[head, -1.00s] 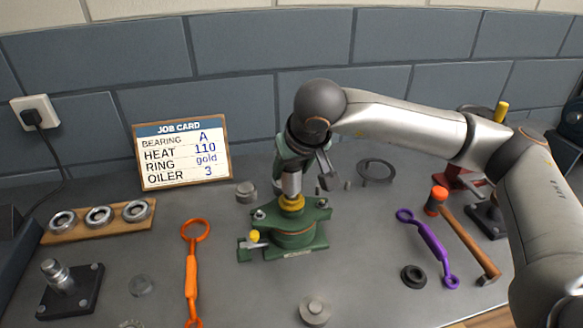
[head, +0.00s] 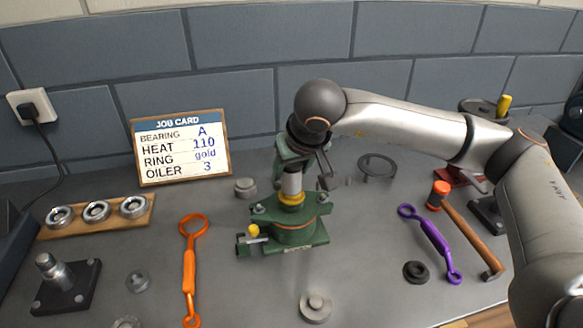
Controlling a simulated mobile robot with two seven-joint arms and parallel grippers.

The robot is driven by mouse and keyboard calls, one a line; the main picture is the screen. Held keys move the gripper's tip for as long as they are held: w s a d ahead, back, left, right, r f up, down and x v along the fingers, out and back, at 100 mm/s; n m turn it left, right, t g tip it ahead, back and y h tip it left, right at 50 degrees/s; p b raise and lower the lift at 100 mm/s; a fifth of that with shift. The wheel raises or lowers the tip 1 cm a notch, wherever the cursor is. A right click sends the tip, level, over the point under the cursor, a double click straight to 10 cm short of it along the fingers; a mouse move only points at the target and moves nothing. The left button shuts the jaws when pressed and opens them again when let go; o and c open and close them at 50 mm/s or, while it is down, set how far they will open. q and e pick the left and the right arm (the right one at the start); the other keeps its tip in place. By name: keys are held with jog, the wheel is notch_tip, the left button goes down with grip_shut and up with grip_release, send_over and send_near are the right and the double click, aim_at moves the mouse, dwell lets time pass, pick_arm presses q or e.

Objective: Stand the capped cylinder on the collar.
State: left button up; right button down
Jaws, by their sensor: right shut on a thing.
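The capped cylinder (head: 291,184) is a short silver-grey tube with a green top, upright below my right gripper. My right gripper (head: 299,163) points down and is shut on it, partly hiding its top. The gold collar (head: 291,199) sits on top of the green split casing (head: 296,231), directly under the cylinder. The cylinder's lower end meets the collar in the picture; I cannot tell whether it rests on it or hovers just above. My left gripper is not in view.
A yellow-knobbed fitting (head: 253,231) sticks out at the casing's left. An orange wrench (head: 189,270) lies left, and a purple wrench (head: 430,241) and a hammer (head: 468,232) lie right. A job card (head: 182,148) stands behind. A grey stepped part (head: 315,306) lies in front.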

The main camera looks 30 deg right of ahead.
jog(key=shift+f, duration=0.2)
dwell(0.6)
jog(key=shift+c, duration=0.7)
grip_release()
notch_tip(320, 180, up, 5)
jog(key=p, duration=0.3)
jog(key=shift+r, duration=0.15)
